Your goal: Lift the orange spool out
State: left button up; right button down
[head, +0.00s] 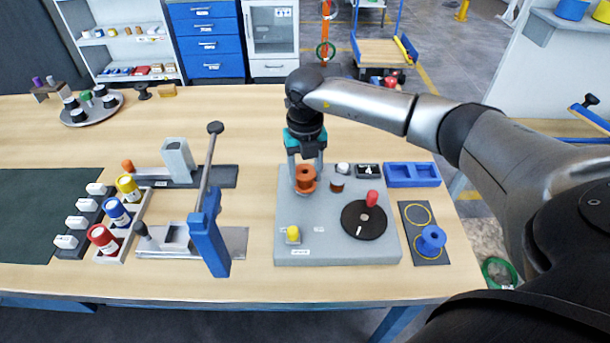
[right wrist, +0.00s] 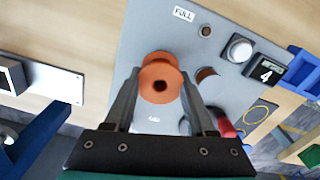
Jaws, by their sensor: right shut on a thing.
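The orange spool (head: 305,174) is at the back left of the grey winding base (head: 330,254), upright. My right gripper (head: 306,183) comes down from above with a finger on each side of it, shut on the spool. In the right wrist view the spool (right wrist: 161,66) shows its flange and dark centre hole between the gripper's fingers (right wrist: 161,88). I cannot tell whether its underside touches the base. My left gripper is not in view.
On the base are a black disc (head: 362,225) with a red knob (head: 372,198), a yellow button (head: 293,234) and a small brown post (head: 337,186). A blue tray (head: 412,182) and a blue spool (head: 431,239) lie right. A blue-handled lever (head: 209,238) stands left.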

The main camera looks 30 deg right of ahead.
notch_tip(320, 180, up, 19)
jog(key=shift+p, duration=0.35)
